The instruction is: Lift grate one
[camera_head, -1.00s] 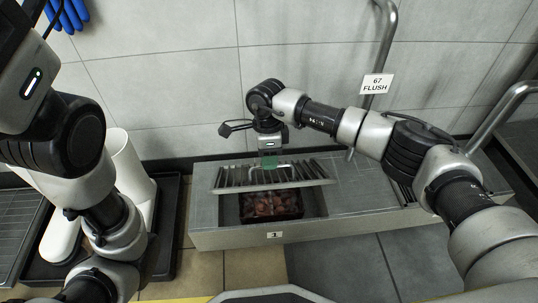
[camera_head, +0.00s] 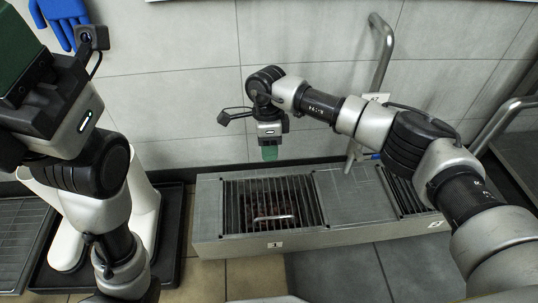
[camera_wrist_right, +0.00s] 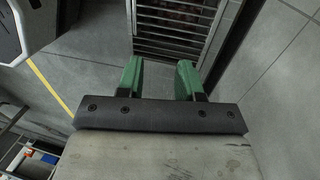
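Grate one (camera_head: 300,203) is a barred metal grate with a pale bar handle (camera_head: 273,218). It lies flat over the opening in the grey channel block, above the label 1 (camera_head: 275,245). Dark reddish contents show faintly between its bars. My right gripper (camera_head: 269,154) hangs above the grate's back edge, apart from it. In the right wrist view its green fingers (camera_wrist_right: 160,80) are spread with nothing between them, and the grate (camera_wrist_right: 176,45) shows beyond. My left gripper (camera_head: 22,55) is at the upper left, cut off by the picture edge; its opening cannot be seen.
A second grate (camera_head: 402,190) lies to the right in the same block (camera_head: 350,200). Bent metal pipes (camera_head: 381,60) rise behind and at the right. White boots (camera_head: 143,200) stand on a black tray at the left. Blue gloves (camera_head: 62,15) hang on the tiled wall.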

